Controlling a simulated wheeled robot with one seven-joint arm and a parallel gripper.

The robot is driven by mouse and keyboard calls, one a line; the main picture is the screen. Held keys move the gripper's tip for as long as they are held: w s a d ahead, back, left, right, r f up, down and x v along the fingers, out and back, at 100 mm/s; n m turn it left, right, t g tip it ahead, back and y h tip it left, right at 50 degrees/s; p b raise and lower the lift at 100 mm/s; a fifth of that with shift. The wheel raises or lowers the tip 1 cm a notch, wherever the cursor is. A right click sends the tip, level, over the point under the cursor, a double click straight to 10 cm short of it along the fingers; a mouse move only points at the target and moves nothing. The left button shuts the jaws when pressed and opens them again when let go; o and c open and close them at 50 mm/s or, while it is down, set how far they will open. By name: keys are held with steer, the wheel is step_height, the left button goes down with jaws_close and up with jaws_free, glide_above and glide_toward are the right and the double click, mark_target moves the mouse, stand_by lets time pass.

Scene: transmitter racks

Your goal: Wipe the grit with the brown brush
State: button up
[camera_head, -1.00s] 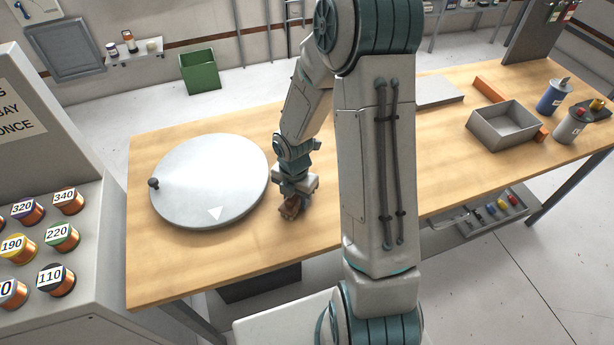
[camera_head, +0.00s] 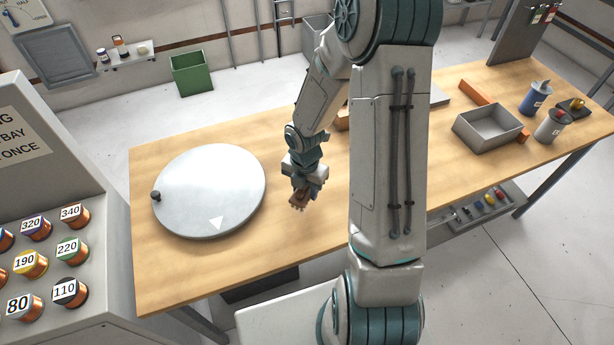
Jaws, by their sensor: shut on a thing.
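My gripper (camera_head: 302,190) is in front of the wooden table's middle, just right of the round grey disc. It is shut on the brown brush (camera_head: 299,201), which hangs below the fingers. The brush looks a little above the table top, though I cannot tell the exact gap. I cannot make out any grit on the table; some of the surface is hidden behind my arm.
The round disc (camera_head: 208,185), with a black knob and white triangle, lies left on the wooden table (camera_head: 165,270). A grey open box (camera_head: 488,130), an orange bar and canisters stand right. Labelled copper spools (camera_head: 67,290) are on a panel at left.

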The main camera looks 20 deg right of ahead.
steer(key=shift+r+p, duration=0.75)
steer(key=shift+r, duration=0.35)
steer(key=shift+w+f, duration=0.1)
